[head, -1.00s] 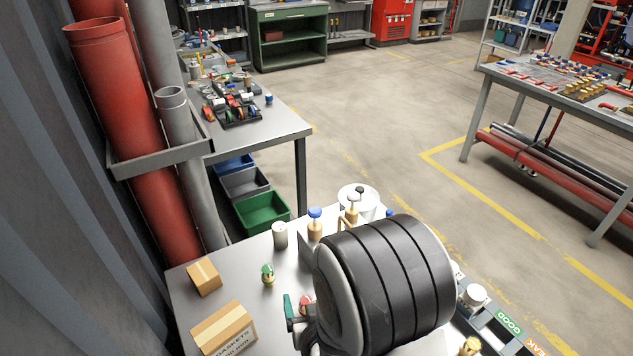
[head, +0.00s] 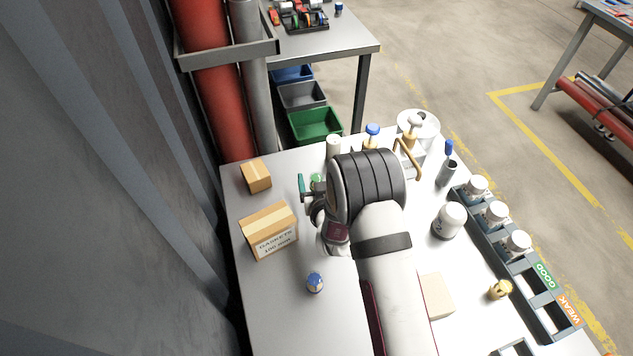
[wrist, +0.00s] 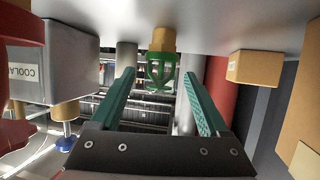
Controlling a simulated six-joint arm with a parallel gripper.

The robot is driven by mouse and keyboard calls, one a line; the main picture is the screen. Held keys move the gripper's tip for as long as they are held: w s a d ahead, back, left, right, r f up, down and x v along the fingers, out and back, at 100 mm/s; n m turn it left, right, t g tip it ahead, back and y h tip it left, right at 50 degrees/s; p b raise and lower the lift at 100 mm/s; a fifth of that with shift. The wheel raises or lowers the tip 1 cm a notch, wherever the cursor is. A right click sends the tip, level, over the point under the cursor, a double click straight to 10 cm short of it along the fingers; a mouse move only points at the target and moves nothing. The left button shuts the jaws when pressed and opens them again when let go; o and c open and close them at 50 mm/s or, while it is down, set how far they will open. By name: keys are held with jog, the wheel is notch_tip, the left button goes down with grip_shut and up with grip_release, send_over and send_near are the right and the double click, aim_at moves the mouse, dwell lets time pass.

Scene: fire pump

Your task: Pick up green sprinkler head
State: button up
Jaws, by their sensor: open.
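The green sprinkler head (wrist: 160,70) has a green frame and a brass base. In the wrist view, which shows the table top uppermost, it lies between the lines of my two teal fingers, near their tips. I cannot tell whether it is inside the jaws or just beyond them. My gripper (wrist: 159,82) is open, with gaps showing on both sides of the sprinkler head. In the head view my gripper (head: 308,184) is low over the table, and only a bit of the green sprinkler head (head: 316,179) shows behind it.
Two cardboard boxes (head: 256,176) (head: 272,232) stand left of my gripper. A blue-topped sprinkler head (head: 315,283) stands nearer and a brass one (head: 500,289) at right. A red object (wrist: 18,60) is close at the wrist view's left.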

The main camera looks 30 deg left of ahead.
grip_shut()
dwell(0.4)
jog(key=shift+w+r, duration=0.1)
